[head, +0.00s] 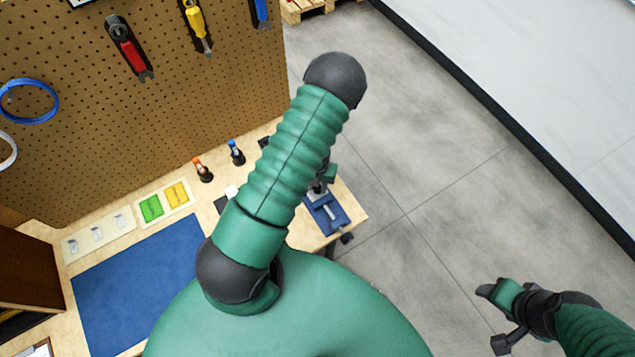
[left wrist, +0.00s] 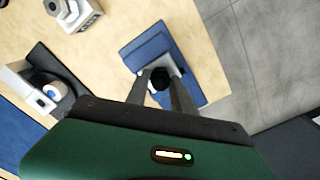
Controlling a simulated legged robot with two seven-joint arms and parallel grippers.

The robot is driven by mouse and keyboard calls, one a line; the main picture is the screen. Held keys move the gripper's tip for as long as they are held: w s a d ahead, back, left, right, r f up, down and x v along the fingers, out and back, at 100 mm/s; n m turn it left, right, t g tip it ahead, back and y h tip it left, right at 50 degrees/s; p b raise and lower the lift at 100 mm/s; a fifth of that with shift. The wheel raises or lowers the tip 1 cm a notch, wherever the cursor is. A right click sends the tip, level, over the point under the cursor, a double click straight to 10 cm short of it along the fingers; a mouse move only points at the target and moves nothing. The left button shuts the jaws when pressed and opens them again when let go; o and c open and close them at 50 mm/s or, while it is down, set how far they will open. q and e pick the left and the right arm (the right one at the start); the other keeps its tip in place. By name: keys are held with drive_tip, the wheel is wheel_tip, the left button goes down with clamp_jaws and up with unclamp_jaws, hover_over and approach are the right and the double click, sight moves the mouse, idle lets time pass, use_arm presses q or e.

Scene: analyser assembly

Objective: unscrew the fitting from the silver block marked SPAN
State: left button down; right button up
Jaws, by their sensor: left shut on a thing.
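In the left wrist view a dark round fitting (left wrist: 160,77) sits between the two fingers of my left gripper (left wrist: 164,84), which is shut on it. The fitting is over a blue vise-like fixture (left wrist: 146,48) with a silvery part showing around it. I cannot read any SPAN marking. In the head view the blue fixture (head: 327,216) is at the bench's right corner, and my left arm hides most of the gripper there. My right gripper (head: 493,316) is off to the lower right over the floor, its fingers apart and empty.
A silver block with a dark top (left wrist: 76,12) and another pale block with a white round part (left wrist: 36,88) stand on the bench to the left. The floor at right is clear.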

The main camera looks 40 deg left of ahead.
use_arm(q)
drive_tip(key=shift+w+r+n+p, duration=0.1)
drive_tip(key=shift+r+n+p, duration=0.2)
drive_tip(key=shift+n, duration=0.2)
drive_tip(key=shift+f+n, duration=0.1)
drive_tip(key=shift+n, duration=0.2)
drive_tip(key=shift+f, duration=0.15)
use_arm(e)
drive_tip(key=shift+r, duration=0.7)
use_arm(q)
drive_tip(key=shift+r+n+p, duration=0.3)
drive_tip(key=shift+n+p, duration=0.8)
drive_tip(key=shift+f+n+p, duration=0.1)
drive_tip(key=shift+n+p, duration=0.45)
drive_tip(key=shift+n, duration=0.35)
drive_tip(key=shift+f, duration=0.2)
use_arm(e)
drive_tip(key=v, duration=0.3)
drive_tip(key=shift+w+r, duration=0.15)
drive_tip(key=shift+w, duration=0.2)
